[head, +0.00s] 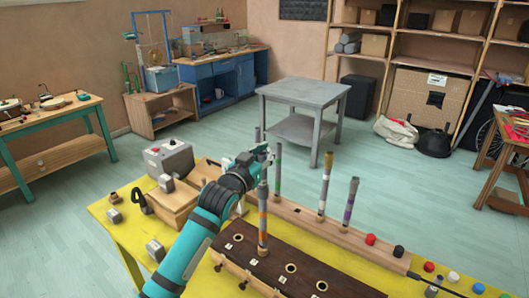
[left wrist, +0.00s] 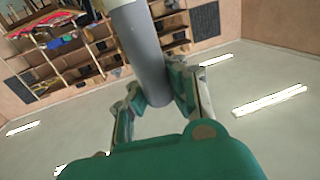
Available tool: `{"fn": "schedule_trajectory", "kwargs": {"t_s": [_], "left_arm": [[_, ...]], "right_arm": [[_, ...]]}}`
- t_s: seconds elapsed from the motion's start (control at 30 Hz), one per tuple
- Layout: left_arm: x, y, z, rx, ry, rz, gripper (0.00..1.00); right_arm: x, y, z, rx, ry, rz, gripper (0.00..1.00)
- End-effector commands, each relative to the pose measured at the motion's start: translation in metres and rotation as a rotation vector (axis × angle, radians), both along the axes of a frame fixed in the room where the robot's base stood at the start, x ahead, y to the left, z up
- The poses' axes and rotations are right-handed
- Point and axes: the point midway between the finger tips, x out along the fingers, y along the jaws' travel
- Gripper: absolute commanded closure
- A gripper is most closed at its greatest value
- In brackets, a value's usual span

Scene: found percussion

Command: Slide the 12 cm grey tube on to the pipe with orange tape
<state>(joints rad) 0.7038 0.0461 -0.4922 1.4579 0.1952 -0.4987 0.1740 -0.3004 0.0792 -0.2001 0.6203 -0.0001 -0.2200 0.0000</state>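The pipe with orange tape (head: 263,232) stands upright in the dark brown holed block (head: 300,272) on the yellow table. My left gripper (head: 262,158) is at the height of this pipe's upper end. In the left wrist view the left gripper (left wrist: 158,105) has its fingers on both sides of a grey tube (left wrist: 146,62) and appears shut on it. The tube's far end is lighter and runs out of that view. My right gripper is not in view.
Behind the block, a wooden rail (head: 385,259) holds a grey pipe (head: 278,178), a white-banded pipe (head: 325,185) and a purple-banded pipe (head: 350,200), all upright near my gripper. Coloured caps (head: 371,239) lie at right. A grey metal box (head: 168,158) and wooden boxes (head: 172,203) stand left.

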Motion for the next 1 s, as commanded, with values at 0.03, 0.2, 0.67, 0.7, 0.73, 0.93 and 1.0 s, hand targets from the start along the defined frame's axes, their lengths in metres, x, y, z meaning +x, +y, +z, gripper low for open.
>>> {"fn": "schedule_trajectory", "kwargs": {"t_s": [0.03, 0.2, 0.67, 0.7, 0.73, 0.93, 1.0], "left_arm": [[0.0, 0.0, -0.002, 0.0, 0.0, 0.0, 1.0], [0.0, 0.0, -0.006, 0.0, -0.001, 0.0, 1.0], [0.0, 0.0, -0.012, 0.001, 0.003, 0.0, 1.0], [0.0, 0.0, -0.012, 0.0, 0.003, 0.0, 0.94], [0.0, 0.0, -0.012, 0.0, 0.003, 0.0, 0.9], [0.0, 0.0, -0.011, 0.0, 0.001, 0.0, 0.65], [0.0, 0.0, -0.011, 0.0, 0.001, 0.0, 0.65]], "right_arm": [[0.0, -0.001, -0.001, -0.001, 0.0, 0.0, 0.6], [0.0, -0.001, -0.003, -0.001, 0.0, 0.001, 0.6], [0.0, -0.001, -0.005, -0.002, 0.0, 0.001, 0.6], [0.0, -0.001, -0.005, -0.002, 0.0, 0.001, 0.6], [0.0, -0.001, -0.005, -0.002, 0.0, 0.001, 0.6], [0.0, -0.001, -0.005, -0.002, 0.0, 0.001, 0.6], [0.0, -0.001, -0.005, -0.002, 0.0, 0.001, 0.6]]}}
